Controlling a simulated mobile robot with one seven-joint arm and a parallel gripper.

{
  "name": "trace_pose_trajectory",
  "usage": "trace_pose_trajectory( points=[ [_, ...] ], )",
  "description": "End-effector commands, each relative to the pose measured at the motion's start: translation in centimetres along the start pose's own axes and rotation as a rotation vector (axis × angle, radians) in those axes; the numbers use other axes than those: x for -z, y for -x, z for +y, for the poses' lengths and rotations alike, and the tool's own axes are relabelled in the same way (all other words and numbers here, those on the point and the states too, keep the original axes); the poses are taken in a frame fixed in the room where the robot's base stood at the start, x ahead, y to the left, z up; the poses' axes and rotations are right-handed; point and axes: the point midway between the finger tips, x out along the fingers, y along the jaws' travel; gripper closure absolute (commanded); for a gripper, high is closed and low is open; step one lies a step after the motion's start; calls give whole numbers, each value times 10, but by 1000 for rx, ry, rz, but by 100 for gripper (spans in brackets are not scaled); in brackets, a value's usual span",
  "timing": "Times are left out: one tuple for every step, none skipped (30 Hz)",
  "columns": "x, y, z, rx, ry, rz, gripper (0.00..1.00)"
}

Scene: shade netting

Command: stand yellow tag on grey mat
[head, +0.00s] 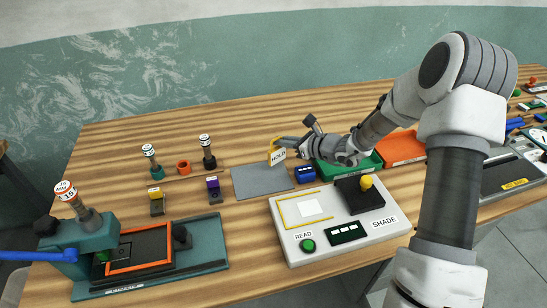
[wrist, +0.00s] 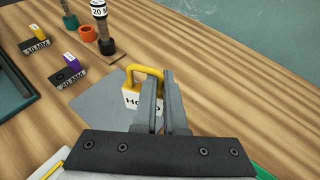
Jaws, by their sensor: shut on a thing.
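The tag is at or over the mat's far right edge. I cannot tell whether it touches the surface.
A blue block (head: 305,174) stands just right of the mat. A green tray (head: 355,165) and an orange tray (head: 400,147) are further right. A white reader panel (head: 290,240) is in front. Small yellow and purple tagged blocks (head: 213,187) stand left of the mat.

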Motion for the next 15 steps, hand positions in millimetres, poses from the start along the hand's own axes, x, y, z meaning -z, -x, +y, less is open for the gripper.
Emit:
trace_pose_trajectory(
  points=[
    [3, -7, 8, -4, -1, 0, 100],
    [4, -10, 11, -3, -1, -1, 100],
    [5, -13, 15, -2, -1, -1, 100],
    [6, -15, 16, -1, -1, -1, 100],
    [6, -16, 18, -1, 0, -1, 100],
    [7, -18, 20, -1, 0, 0, 100],
    [8, -19, 20, -1, 0, 0, 100],
    [10, -20, 21, 0, -1, 0, 100],
    [14, -21, 21, 0, -1, 0, 100],
    [18, -23, 21, 0, -2, 1, 100],
    [22, -25, 21, 0, -3, 2, 100],
    [28, -27, 22, 0, -2, 2, 100],
    [32, -28, 22, -1, -3, 2, 100],
    [35, -30, 22, 0, -3, 2, 100],
    [38, -31, 22, 0, -2, 1, 100]
  ],
)
